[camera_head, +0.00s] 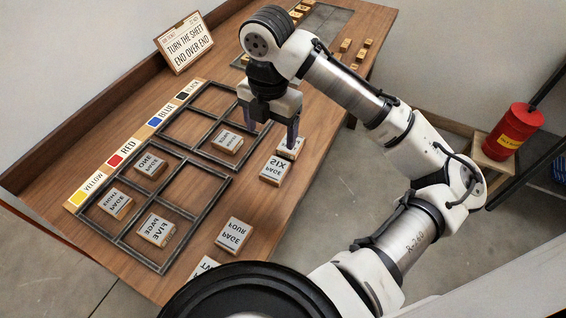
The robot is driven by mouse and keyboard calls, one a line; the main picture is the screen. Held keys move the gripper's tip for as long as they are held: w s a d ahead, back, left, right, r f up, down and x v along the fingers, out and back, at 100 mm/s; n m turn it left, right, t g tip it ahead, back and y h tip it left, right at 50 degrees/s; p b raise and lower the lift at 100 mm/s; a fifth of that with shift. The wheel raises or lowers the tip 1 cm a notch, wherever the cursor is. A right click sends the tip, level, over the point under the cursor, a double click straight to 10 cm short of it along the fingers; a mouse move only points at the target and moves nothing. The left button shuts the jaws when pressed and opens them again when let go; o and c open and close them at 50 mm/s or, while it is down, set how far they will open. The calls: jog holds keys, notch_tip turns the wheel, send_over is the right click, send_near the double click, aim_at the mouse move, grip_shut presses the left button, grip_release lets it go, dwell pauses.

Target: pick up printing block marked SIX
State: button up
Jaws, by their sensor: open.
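The printing block marked SIX (272,172) lies flat on the wooden table, right of the black frame, its lettering mirrored. My gripper (269,133) is open, fingers pointing down, just above and behind this block in the picture. Nothing shows between its fingers. The right finger overlaps another pale block (289,153) right behind the SIX block; that block's marking is mostly hidden, and I cannot tell whether the finger touches it.
The black frame (209,153) holds several blocks in its compartments, among them FIVE (156,230) and ONE (150,164). The FOUR block (234,235) lies on the table nearer me. A sign (185,43) stands at the back. A red canister (514,130) is off to the right.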

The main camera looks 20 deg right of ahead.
send_over(275, 168)
jog(key=s, duration=0.1)
jog(key=shift+n, duration=0.4)
notch_tip(275, 168, down, 8)
jog(key=shift+s+f+p, duration=0.1)
jog(key=shift+p, duration=0.2)
jog(key=f, duration=0.2)
jog(key=w+f+p, duration=0.1)
jog(key=f, duration=0.1)
jog(key=shift+f+p, duration=0.2)
jog(key=shift+p, duration=0.1)
jog(key=shift+f, duration=0.6)
jog(key=c, duration=1.1)
jog(key=shift+r, duration=0.1)
